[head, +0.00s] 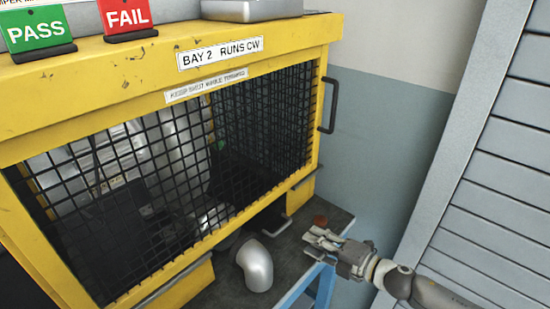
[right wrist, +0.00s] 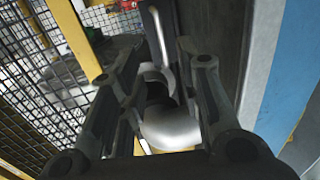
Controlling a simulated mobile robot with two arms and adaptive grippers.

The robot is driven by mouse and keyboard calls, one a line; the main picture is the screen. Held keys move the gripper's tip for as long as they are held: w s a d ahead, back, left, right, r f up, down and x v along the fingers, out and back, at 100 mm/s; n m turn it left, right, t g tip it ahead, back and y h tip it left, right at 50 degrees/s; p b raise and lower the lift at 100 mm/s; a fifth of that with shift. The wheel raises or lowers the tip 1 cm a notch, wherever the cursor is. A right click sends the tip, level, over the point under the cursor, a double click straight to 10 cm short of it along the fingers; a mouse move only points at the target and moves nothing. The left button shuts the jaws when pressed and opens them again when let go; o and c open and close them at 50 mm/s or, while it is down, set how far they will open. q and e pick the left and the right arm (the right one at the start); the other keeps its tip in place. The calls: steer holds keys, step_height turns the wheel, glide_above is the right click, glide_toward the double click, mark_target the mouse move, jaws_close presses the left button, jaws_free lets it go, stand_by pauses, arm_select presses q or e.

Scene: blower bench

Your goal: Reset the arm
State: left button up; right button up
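My right gripper (head: 322,240) hangs over the right end of the dark bench top in the head view, with its arm coming in from the right. In the right wrist view its two fingers (right wrist: 163,75) stand apart with nothing gripped between them. A silver pipe elbow (head: 255,265) sits on the bench to the left of the gripper. Past the fingers, a silver curved pipe (right wrist: 170,126) shows in the right wrist view. My left gripper is in neither view.
A yellow guard cage (head: 180,45) with black mesh fills the left and encloses machinery. A green PASS sign (head: 36,31) and a red FAIL sign (head: 126,15) stand on top. A black handle (head: 331,105) juts from its right side. A grey slatted panel (head: 495,165) stands at right.

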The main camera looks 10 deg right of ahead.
steer(key=shift+s+a+m+t+h, duration=0.1)
steer(key=shift+a+m+t+h, duration=0.3)
steer(key=shift+m, duration=0.4)
steer(key=shift+s+a+m+t+h, duration=0.15)
steer(key=shift+a+m+t+h, duration=0.25)
steer(key=shift+m, duration=0.7)
steer(key=m+h, duration=0.1)
steer(key=m, duration=0.1)
steer(key=shift+s+a+m+h, duration=0.15)
steer(key=shift+s+m+h, duration=0.15)
steer(key=shift+h, duration=0.1)
steer(key=s+d+f+m+g+h, duration=0.1)
steer(key=s+f+m+g+h, duration=0.2)
steer(key=s+m, duration=0.5)
steer(key=s+f+m+g+h, duration=0.15)
steer(key=s+m+g, duration=0.25)
steer(key=s, duration=0.7)
steer(key=s+d+f+m+g+h, duration=0.1)
steer(key=s+f+m+g+h, duration=0.25)
steer(key=s, duration=0.65)
step_height(320, 180, down, 26)
steer(key=m+g+y, duration=0.1)
steer(key=m+y, duration=0.1)
steer(key=s+d+f+g, duration=0.1)
steer(key=s+d+f, duration=0.2)
steer(key=s+f, duration=1.3)
steer(key=shift+s+n, duration=0.35)
steer(key=shift+s, duration=0.4)
steer(key=shift+g, duration=0.25)
